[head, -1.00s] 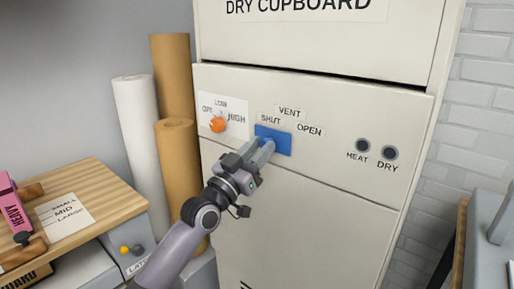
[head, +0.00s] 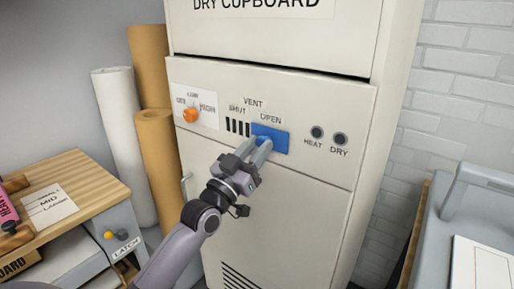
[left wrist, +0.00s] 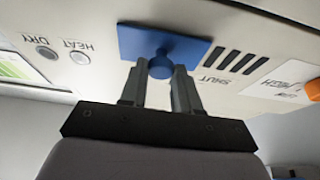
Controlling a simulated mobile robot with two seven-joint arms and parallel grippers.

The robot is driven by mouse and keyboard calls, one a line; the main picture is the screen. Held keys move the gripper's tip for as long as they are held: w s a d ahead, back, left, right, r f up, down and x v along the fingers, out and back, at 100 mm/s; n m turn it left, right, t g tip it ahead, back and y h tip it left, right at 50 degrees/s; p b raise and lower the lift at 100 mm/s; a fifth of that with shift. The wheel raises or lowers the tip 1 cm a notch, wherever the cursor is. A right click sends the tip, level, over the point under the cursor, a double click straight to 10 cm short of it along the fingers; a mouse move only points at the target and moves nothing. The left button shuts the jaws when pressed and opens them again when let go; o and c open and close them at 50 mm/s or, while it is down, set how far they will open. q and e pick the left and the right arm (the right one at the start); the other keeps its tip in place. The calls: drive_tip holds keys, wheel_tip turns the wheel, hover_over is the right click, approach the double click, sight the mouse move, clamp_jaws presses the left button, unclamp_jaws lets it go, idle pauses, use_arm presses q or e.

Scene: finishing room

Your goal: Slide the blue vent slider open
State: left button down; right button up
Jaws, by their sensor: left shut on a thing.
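The blue vent slider (head: 276,138) is a flat plate on the front panel of the dry cupboard (head: 300,95). In the head view it lies under the OPEN label, and dark vent slots (head: 237,126) are uncovered to its left under SHUT. My left gripper (head: 261,150) is shut on the slider's round knob, which shows between the fingers in the left wrist view (left wrist: 161,67). The slider plate (left wrist: 135,42) and the bare slots (left wrist: 235,61) also show there, upside down. My right gripper is not in view.
An orange knob (head: 190,115) sits on the panel left of the vent, and HEAT and DRY buttons (head: 328,134) sit to its right. Paper rolls (head: 118,145) and a wooden-topped bench (head: 85,190) stand at the left. Grey equipment (head: 485,200) stands at the right.

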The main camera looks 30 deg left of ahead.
use_arm(q)
drive_tip(key=shift+d+f, duration=0.1)
drive_tip(key=shift+d, duration=0.15)
drive_tip(key=c, duration=0.8)
unclamp_jaws()
drive_tip(key=shift+d, duration=0.1)
drive_tip(key=shift+s, duration=0.1)
drive_tip(key=shift+b+v, duration=0.7)
drive_tip(key=shift+v, duration=2.75)
